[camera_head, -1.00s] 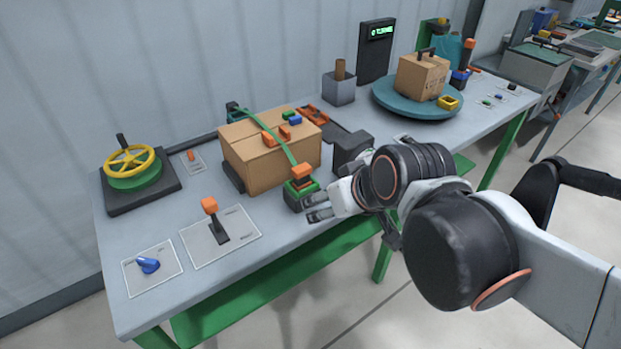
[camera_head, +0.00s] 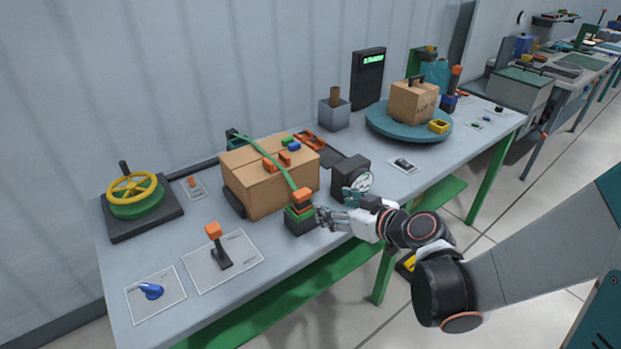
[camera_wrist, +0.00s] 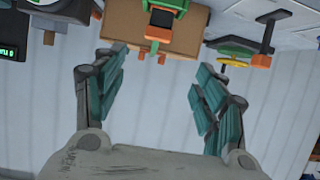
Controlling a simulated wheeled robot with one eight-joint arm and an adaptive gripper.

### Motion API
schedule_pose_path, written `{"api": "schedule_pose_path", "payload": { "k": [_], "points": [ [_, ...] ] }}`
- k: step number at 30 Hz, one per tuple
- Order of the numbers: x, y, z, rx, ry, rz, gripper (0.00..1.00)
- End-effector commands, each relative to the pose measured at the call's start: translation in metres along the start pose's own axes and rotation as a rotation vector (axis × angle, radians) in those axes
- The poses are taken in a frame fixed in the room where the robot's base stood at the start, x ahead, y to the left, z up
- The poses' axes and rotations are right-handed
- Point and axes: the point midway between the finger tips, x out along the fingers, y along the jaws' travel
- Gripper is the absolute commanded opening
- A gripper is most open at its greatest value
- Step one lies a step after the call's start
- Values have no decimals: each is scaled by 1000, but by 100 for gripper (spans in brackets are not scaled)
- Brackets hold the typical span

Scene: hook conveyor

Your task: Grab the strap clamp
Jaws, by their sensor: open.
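The strap clamp (camera_head: 302,208) has an orange top and a green and dark body. It stands on the bench at the front right of a cardboard box (camera_head: 262,188), with a green strap (camera_head: 268,158) running from it over the box. It also shows at the top of the wrist view as a green and orange clamp (camera_wrist: 160,22). My gripper (camera_head: 326,217) is just right of the clamp. In the wrist view my gripper (camera_wrist: 162,65) has its fingers wide apart with nothing between them, and the clamp lies beyond the fingertips.
A dark round gauge (camera_head: 352,180) stands close behind my gripper. An orange-topped lever (camera_head: 218,247), a blue knob (camera_head: 150,291) and a yellow handwheel (camera_head: 133,189) are to the left. A blue turntable (camera_head: 385,122) with a box is at the back right.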

Motion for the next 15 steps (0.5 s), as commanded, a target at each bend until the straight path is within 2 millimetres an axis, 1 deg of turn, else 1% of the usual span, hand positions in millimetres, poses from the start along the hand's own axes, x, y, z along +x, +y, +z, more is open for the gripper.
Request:
{"api": "schedule_pose_path", "payload": {
  "k": [5, 15],
  "points": [
    [12, 0, 1, -8, 14, -4, 65],
    [72, 0, 1, -9, 13, -4, 65]
  ]
}}
